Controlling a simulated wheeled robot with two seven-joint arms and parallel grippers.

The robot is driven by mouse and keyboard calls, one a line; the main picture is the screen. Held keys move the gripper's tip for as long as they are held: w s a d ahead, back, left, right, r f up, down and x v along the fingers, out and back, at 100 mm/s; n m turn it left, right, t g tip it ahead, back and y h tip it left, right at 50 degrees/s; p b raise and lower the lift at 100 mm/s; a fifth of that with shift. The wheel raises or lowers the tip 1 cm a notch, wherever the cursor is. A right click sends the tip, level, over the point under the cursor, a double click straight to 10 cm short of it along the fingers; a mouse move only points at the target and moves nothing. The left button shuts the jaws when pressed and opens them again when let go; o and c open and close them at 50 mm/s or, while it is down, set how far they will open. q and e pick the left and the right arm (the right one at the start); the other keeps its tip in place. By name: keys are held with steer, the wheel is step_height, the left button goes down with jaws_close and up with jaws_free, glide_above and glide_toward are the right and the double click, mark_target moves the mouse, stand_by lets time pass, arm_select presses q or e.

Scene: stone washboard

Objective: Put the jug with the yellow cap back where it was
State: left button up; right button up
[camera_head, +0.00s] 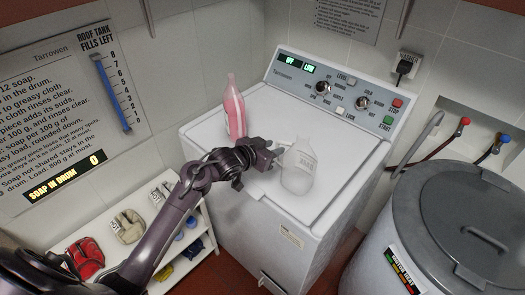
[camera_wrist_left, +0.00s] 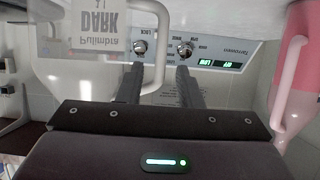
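In the left wrist view the jug's label (camera_wrist_left: 97,30) appears upside down at the upper left. There the handle (camera_wrist_left: 160,50) shows between the two dark fingers of the left gripper (camera_wrist_left: 161,80), which stand apart. A pink bottle (camera_head: 235,110) stands farther back on the machine and shows at the right of the wrist view (camera_wrist_left: 297,80). My right gripper is not in view.
The washing machine's control panel (camera_head: 340,92) rises behind the top. A grey lidded drum (camera_head: 440,225) stands at the right. A low white shelf (camera_head: 190,235) with cloth bundles stands at the left. The machine top is bare in front of the pink bottle and right of the jug.

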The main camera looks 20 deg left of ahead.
arm_select(q)
steer(key=b+v, duration=0.1)
steer(key=v, duration=1.1)
steer(key=shift+b, duration=0.3)
steer(key=shift+f, duration=0.1)
